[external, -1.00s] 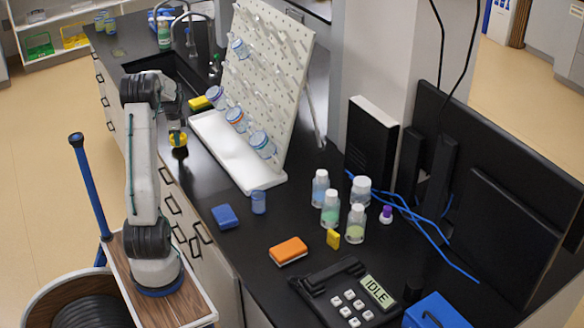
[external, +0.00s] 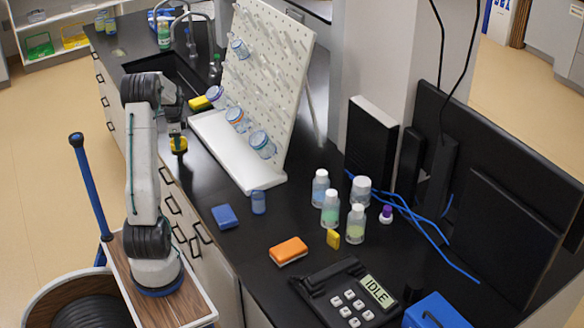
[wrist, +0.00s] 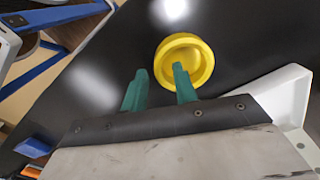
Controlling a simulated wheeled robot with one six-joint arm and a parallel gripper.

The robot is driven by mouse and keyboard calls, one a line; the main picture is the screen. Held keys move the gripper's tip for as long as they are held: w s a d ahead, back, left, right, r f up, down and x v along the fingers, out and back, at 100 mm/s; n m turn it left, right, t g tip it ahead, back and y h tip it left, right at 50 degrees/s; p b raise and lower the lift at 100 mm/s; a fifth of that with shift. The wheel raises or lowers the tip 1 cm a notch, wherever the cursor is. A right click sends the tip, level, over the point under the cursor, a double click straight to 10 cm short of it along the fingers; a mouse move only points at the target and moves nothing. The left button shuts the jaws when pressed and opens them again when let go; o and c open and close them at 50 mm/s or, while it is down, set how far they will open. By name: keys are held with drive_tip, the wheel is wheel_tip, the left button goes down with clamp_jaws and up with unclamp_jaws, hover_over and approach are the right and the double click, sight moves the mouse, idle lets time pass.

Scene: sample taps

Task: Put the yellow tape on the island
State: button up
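The yellow tape (external: 179,144) is a round yellow roll on the black island top (external: 190,178), near its front edge and left of the white drying-rack tray. In the wrist view the yellow tape (wrist: 184,60) lies flat on the dark surface. My gripper (external: 176,128) is just above the tape. In the wrist view my gripper (wrist: 160,78) has its two green fingers apart. The right finger overlaps the tape in the picture, and the left finger is off to its side with a gap. Whether the right finger touches the tape cannot be told.
A white pegboard rack (external: 262,75) with its tray (external: 225,150) stands to the right. The sink (external: 165,68) is behind. A blue sponge (external: 225,216), an orange sponge (external: 288,251) and several bottles lie or stand nearer the front. The counter between sponge and tape is clear.

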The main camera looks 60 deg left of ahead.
wheel_tip(320, 180, up, 12)
drive_tip(key=shift+f, duration=0.25)
